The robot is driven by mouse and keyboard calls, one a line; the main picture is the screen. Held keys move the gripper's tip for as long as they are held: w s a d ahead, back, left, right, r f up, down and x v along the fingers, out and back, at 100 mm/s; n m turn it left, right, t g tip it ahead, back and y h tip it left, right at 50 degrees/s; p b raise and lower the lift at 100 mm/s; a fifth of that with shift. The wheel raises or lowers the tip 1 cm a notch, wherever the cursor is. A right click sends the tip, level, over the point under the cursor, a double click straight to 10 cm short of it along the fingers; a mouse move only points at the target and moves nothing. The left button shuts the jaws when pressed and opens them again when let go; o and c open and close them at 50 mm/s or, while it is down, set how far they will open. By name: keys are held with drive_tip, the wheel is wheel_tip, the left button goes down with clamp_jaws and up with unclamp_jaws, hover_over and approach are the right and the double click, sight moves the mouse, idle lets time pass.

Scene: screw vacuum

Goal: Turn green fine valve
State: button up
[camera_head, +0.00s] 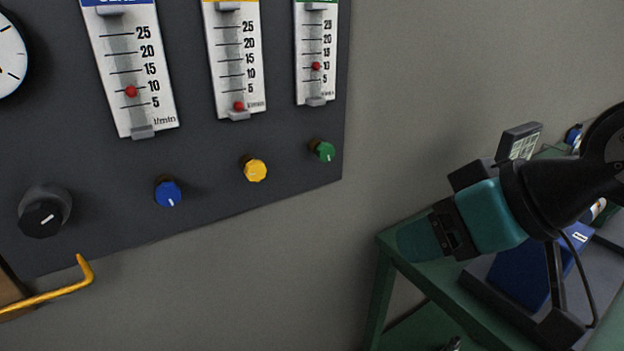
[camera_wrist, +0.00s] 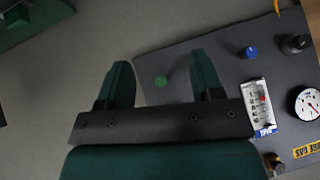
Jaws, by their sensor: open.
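The green fine valve (camera_head: 325,151) is a small green knob with a white pointer mark at the lower right of the dark panel, below the flow meter with the green top edge. In the head view, my gripper (camera_head: 408,241) is to the right of and below the knob, apart from it. In the wrist view, the green knob (camera_wrist: 160,81) shows in the gap between the two fingers of my gripper (camera_wrist: 160,63). The fingers are spread and nothing is held between them. The depth between fingertips and knob is hard to judge.
A yellow knob (camera_head: 255,169), a blue knob (camera_head: 168,193) and a black knob (camera_head: 42,216) lie left of the green one on the panel (camera_head: 110,215). A yellow hook (camera_head: 60,293) is at lower left. A green table (camera_head: 425,275) with equipment stands below my arm.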

drive_tip(key=w+a+f+t+y+b, duration=0.2)
drive_tip(key=w+f+t+b, duration=0.1)
drive_tip(key=w+t+b, duration=0.25)
drive_tip(key=t+y+p, duration=0.2)
drive_tip(key=t+p, duration=0.2)
drive_tip(key=p, duration=0.6)
approach(328, 149)
drive_tip(key=x, duration=0.2)
drive_tip(key=p+x, duration=0.7)
drive_tip(key=shift+w+a, duration=0.2)
drive_tip(key=shift+w, duration=0.05)
drive_tip(key=shift+w+a+f+p, duration=0.35)
drive_tip(key=shift+w+a+p, duration=0.05)
drive_tip(key=shift+w+p, duration=0.15)
